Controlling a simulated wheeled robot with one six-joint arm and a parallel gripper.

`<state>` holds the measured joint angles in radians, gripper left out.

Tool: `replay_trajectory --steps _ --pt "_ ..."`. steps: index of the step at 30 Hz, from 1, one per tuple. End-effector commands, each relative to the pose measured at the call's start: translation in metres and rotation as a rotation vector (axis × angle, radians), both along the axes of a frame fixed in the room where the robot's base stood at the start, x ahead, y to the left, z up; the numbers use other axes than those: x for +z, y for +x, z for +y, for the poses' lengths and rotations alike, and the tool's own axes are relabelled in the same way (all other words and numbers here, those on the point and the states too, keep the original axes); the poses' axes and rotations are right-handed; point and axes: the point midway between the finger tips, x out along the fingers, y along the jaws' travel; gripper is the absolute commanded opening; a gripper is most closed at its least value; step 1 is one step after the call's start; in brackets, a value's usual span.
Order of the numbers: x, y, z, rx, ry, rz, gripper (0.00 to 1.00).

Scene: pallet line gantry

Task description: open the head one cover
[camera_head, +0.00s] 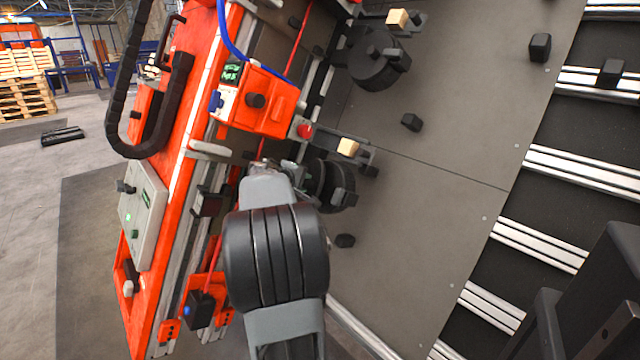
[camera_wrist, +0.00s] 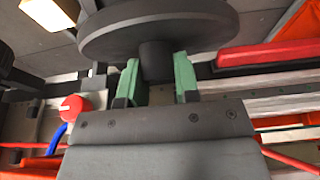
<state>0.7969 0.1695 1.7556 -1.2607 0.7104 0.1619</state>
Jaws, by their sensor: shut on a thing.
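A dark round cover (camera_wrist: 160,22) fills the top of the wrist view, with a short dark knob (camera_wrist: 157,62) standing out from it. My gripper (camera_wrist: 157,78) has its two green fingertips on either side of the knob and is shut on it. In the head view the nearer round cover (camera_head: 335,185) sits at the end of my arm, partly hidden by it. I cannot tell whether the cover is fully closed.
A second round head (camera_head: 375,60) is mounted farther up the grey panel (camera_head: 430,180). An orange box with a small screen (camera_head: 262,98) and a red button (camera_head: 304,130) is close to my arm. Silver rails (camera_head: 580,165) lie to the right. Open floor (camera_head: 40,210) shows at left.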

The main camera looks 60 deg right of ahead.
Motion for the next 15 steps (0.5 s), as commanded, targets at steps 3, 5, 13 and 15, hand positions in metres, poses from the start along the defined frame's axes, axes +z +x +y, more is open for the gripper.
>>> replay_trajectory --steps 3,5,13,15 --pt "0.0033 0.0075 0.0023 0.006 -0.002 -0.002 0.13" --pt "0.0039 0.0093 0.0030 0.006 -0.002 -0.002 0.13" --pt "0.0039 0.0105 0.0036 0.005 -0.002 -0.001 0.13" --pt "0.0039 0.0104 0.0036 0.005 -0.002 -0.001 0.13"
